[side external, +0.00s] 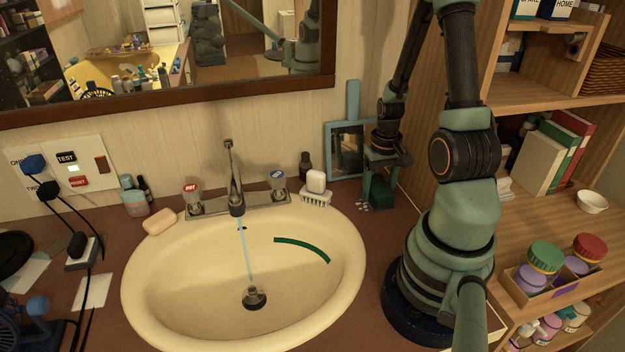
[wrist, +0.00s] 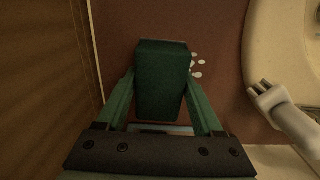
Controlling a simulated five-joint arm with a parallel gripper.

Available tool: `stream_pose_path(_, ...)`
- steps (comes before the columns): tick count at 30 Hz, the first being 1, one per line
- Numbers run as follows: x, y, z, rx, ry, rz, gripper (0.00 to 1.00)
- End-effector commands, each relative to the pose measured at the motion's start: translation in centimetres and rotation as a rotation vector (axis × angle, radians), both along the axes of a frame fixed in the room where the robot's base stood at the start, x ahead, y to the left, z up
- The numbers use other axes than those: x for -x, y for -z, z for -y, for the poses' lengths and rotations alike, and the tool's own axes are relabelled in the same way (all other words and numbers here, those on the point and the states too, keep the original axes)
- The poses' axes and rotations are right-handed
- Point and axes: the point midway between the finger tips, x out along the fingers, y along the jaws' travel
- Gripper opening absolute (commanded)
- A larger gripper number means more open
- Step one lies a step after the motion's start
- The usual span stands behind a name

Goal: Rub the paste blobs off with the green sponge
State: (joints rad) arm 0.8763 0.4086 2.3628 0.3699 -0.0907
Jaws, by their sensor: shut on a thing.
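My gripper (side external: 380,178) points down at the counter behind the sink's right side. It is shut on the green sponge (side external: 382,196), a dark green block. In the wrist view the sponge (wrist: 161,85) sits squarely between the two fingers. Several small white paste blobs (side external: 362,207) lie on the brown counter just left of the sponge. In the wrist view the blobs (wrist: 198,75) show along the sponge's right edge; some may be hidden under it. I cannot tell whether the sponge touches the counter.
The cream sink basin (side external: 150,300) with water running from the faucet (side external: 235,180) is to the left. A white brush (side external: 316,190) lies near its back rim. A blue-framed mirror (side external: 345,150) stands behind my gripper. A wooden shelf unit (side external: 560,170) bounds the right.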

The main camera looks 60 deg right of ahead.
Motion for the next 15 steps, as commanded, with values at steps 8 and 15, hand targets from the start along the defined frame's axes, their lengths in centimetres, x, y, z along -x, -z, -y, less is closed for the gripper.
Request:
stream_pose_path(8,-1.9,0.0,-1.9,-0.001,-0.005,-0.001,0.17)
stream_pose_path(15,-3.4,0.0,-3.5,0.0,-0.004,0.0,0.17)
